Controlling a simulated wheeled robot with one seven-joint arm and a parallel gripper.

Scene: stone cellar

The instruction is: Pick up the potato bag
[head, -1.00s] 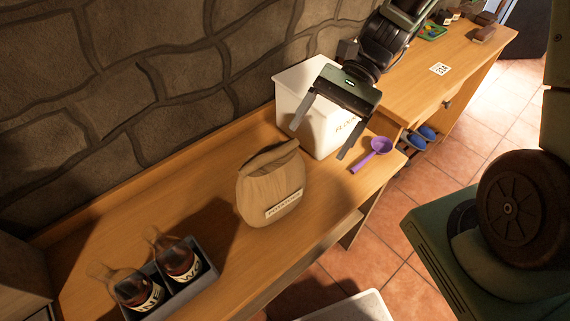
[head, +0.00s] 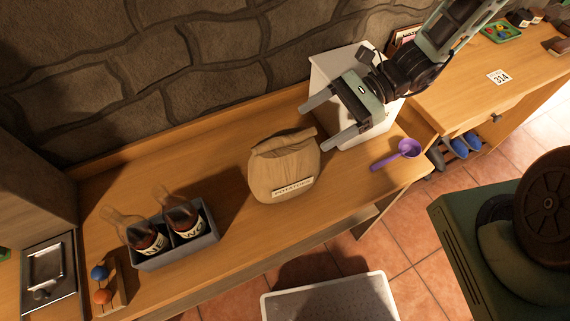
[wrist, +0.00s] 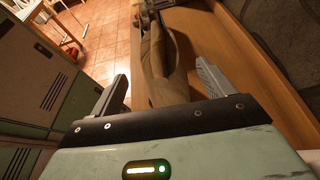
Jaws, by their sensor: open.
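The potato bag (head: 283,170) is a tan paper bag with a folded top and a label on its front. It stands upright on the wooden counter (head: 240,245) in the head view. My gripper (head: 314,128) is open and empty, above and just right of the bag's folded top, with its fingers pointing left towards it.
A white flour bin (head: 345,65) stands behind my gripper, close to the stone wall. A purple scoop (head: 408,148) lies to the right. A grey crate with two bottles (head: 180,252) stands left of the bag. The counter between crate and bag is clear.

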